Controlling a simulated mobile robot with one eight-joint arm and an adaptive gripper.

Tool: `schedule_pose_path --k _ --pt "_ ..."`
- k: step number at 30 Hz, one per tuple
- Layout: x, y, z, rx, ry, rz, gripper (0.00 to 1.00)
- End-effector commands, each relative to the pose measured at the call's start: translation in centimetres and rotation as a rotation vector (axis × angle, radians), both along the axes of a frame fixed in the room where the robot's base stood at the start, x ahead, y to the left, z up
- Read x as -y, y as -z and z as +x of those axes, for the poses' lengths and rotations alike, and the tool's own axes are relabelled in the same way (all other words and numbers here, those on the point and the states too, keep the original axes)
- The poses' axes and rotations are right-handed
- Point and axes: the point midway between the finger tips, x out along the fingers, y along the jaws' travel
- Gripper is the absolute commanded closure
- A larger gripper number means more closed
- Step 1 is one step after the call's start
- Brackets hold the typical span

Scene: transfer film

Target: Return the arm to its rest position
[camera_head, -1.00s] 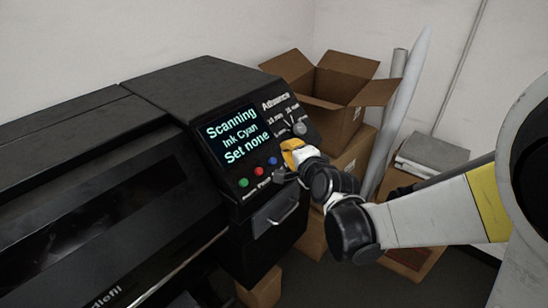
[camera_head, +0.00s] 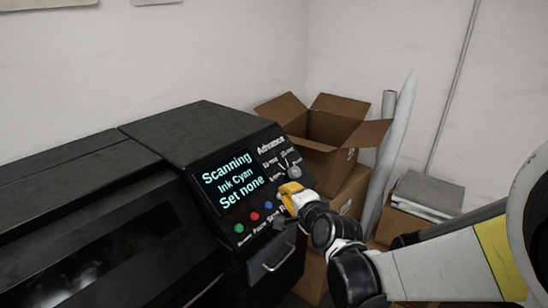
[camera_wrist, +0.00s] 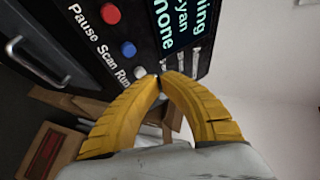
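My gripper (camera_head: 281,204) is at the right end of the button row on the black printer's control panel (camera_head: 227,154). In the wrist view its yellow fingers (camera_wrist: 164,77) curve together and their tips meet, with nothing seen between them. The tips are close to the panel near the "Run" label and a pale button (camera_wrist: 140,73); I cannot tell whether they touch it. My arm reaches in from the lower right, bent and extended. The screen (camera_head: 229,181) reads "Scanning, Ink Cyan, Set none".
Green (camera_head: 239,228), red (camera_head: 254,216) and blue (camera_head: 268,205) buttons sit left of my gripper, a knob (camera_head: 294,172) above it. A drawer handle (camera_head: 279,257) is below. An open cardboard box (camera_head: 335,135), more boxes and upright rolls (camera_head: 391,150) crowd the right.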

Motion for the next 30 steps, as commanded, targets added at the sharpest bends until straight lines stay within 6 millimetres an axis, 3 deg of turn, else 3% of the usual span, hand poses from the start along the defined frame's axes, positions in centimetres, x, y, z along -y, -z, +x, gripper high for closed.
schedule_pose_path --k 5,8,15,21,25,30 --pt "2.2 2.1 -2.7 -0.018 -0.043 -0.177 1.0" --pt "4.7 4.2 -5.9 -0.044 -0.099 -0.366 1.0" --pt "11.2 11.0 -16.0 -0.149 -0.286 -0.827 1.0" --pt "15.3 16.3 -23.6 -0.244 -0.444 -1.093 1.0" --pt "16.6 17.9 -26.3 -0.281 -0.508 -1.176 1.0" --pt "17.1 18.3 -27.2 -0.295 -0.533 -1.207 1.0"
